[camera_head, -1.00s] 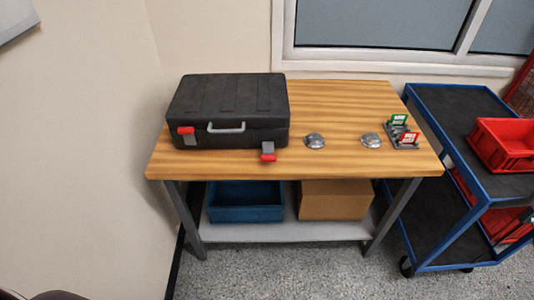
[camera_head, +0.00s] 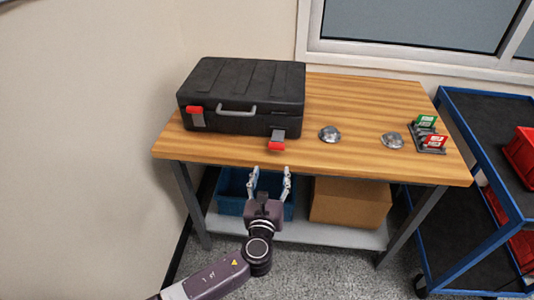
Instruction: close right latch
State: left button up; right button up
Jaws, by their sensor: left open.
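A black case (camera_head: 240,95) lies closed on the wooden table, toward its left end, with a grey handle (camera_head: 237,110) at its front. The right latch (camera_head: 277,140), grey with a red tip, hangs out from the case's front right and sticks forward. The left latch (camera_head: 196,115), with a red tip at its top, lies flat against the case's front. My left gripper (camera_head: 270,172) is open and empty, in front of the table edge, just below the right latch in the picture and apart from it. My right gripper is not in view.
Two silver domes (camera_head: 329,134) (camera_head: 392,141) and a holder with green and red cards (camera_head: 429,135) stand on the table (camera_head: 350,100). A blue bin (camera_head: 232,190) and a cardboard box (camera_head: 349,203) sit on the shelf below. A blue cart (camera_head: 470,150) stands at right.

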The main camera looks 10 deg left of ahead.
aim_at(276, 147)
pick_arm(q)
jog(key=shift+m+t, duration=0.5)
jog(key=w+r, duration=0.1)
jog(key=w, duration=0.1)
jog(key=w+r, duration=0.1)
jog(key=w, duration=0.1)
jog(key=w+r, duration=0.1)
jog(key=w, duration=0.1)
jog(key=shift+w+d+r, duration=0.15)
jog(key=shift+d+r, duration=0.2)
jog(key=shift+w, duration=0.75)
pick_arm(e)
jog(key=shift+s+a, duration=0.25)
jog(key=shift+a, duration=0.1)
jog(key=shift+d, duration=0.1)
pick_arm(q)
grip_shut()
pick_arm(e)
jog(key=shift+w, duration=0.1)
